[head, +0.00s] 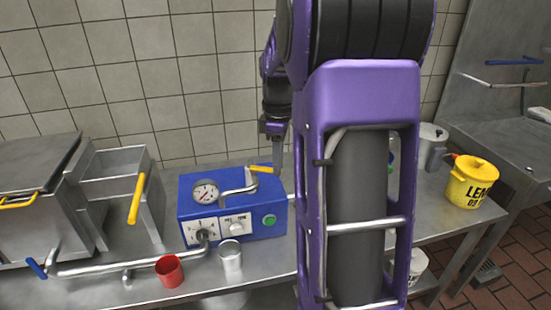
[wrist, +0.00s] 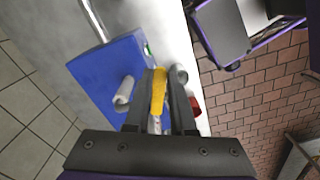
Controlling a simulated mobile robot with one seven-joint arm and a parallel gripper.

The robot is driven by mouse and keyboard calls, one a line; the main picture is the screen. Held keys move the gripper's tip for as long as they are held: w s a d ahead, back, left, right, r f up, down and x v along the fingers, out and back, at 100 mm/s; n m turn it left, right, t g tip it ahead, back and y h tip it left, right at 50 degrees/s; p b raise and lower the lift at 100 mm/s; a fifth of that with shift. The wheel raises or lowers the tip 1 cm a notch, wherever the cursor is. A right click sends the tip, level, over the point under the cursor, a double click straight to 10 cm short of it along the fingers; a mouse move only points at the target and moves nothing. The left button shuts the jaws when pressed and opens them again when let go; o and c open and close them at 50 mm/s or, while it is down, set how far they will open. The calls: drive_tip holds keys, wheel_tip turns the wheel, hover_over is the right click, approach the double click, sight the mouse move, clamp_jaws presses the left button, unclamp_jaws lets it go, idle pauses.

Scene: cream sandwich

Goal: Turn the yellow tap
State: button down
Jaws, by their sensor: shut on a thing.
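The yellow tap handle (head: 261,169) sits at the upper end of that pipe, at the machine's back right. In the head view my gripper (head: 276,162) reaches down to it from above, partly covering it. In the wrist view the yellow tap handle (wrist: 159,90) lies between the two dark fingers of my gripper (wrist: 162,78), which is shut on it. The blue machine (wrist: 108,78) shows to the left of the fingers.
A red cup (head: 169,271) and a pale metal cup (head: 230,254) stand in front of the machine. A metal unit with a yellow lever (head: 136,200) and a pipe with a blue handle (head: 37,268) are to the left. A yellow bucket (head: 470,186) stands at the right.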

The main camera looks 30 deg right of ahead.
drive_tip(key=shift+w+d+n+p, duration=0.25)
drive_tip(key=shift+w+n, duration=0.15)
drive_tip(key=shift+n, duration=0.45)
drive_tip(key=shift+w+d+n+p, duration=0.2)
drive_tip(key=shift+w+n, duration=0.2)
drive_tip(key=shift+n, duration=0.4)
drive_tip(key=shift+w+d+n+p, duration=0.25)
drive_tip(key=shift+w+n, duration=0.15)
drive_tip(key=shift+n, duration=0.45)
drive_tip(key=c, duration=0.8)
unclamp_jaws()
drive_tip(key=shift+o, duration=0.2)
drive_tip(key=shift+r, duration=0.1)
wheel_tip(320, 180, up, 17)
drive_tip(key=shift+r, duration=0.15)
